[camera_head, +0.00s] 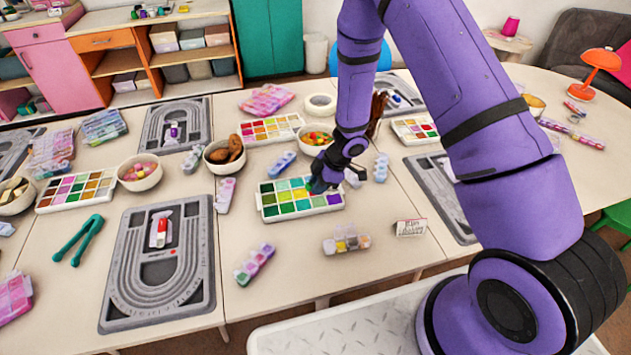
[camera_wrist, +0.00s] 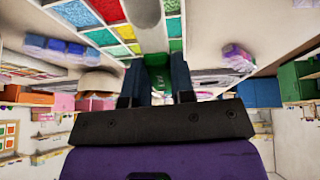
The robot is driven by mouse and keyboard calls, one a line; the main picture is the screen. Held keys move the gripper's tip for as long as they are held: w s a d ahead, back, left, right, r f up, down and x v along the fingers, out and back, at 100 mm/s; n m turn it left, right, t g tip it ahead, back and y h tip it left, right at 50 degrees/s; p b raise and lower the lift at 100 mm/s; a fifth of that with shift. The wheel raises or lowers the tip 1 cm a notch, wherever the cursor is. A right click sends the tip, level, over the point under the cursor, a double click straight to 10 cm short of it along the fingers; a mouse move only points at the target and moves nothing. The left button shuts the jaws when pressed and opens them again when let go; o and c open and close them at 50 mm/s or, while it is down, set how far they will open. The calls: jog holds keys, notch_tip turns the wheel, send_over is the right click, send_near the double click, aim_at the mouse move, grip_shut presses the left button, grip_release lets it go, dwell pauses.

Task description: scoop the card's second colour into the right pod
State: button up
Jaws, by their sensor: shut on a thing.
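My gripper (camera_head: 322,182) is shut at the right part of a white bead tray (camera_head: 262,212) with several green, yellow and purple compartments. In the wrist view my gripper (camera_wrist: 160,72) has a green piece (camera_wrist: 157,64) between its fingers, seemingly a scoop's handle; a pale part extends from it over the tray (camera_wrist: 120,48). The scoop's contents cannot be made out. A small white card (camera_head: 410,228) with red marks stands right of the tray; its writing is too small to read. A clear pod box (camera_head: 347,243) with yellow and purple contents lies in front of the tray.
A pod strip (camera_head: 254,264) lies at front left, another (camera_head: 225,194) left of the tray. Bowls (camera_head: 224,154) and (camera_head: 316,139) stand behind. A grey bead board (camera_head: 160,262) and green tongs (camera_head: 87,239) are at left. Table right of the card is partly clear.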

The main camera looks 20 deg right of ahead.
jog(key=shift+d+f+y, duration=0.45)
jog(key=shift+f+y, duration=0.25)
jog(key=shift+d+f, duration=0.25)
jog(key=shift+f, duration=1.05)
